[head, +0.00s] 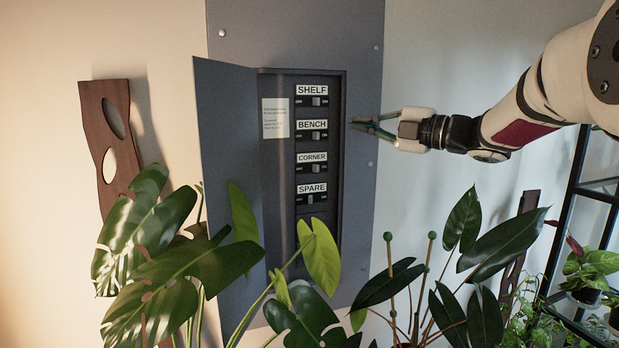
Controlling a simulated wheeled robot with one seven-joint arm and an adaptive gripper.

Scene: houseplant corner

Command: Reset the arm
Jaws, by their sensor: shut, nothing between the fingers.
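My gripper (356,125) is shut and empty, at the end of my arm, which reaches in from the upper right. Its fingertips point left at the right edge of the open switch box (342,170), level with the BENCH switch (316,135). I cannot tell whether the fingertips touch the box. The SHELF switch (316,101) is above it, and the CORNER switch (316,168) and SPARE switch (310,198) are below. The SPARE slider sits further left than the others.
The box door (225,150) stands open to the left. A large-leaved plant (150,240) and a dark-leaved plant (465,225) rise in front of the wall. A black shelf frame (570,215) with potted plants is at the right.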

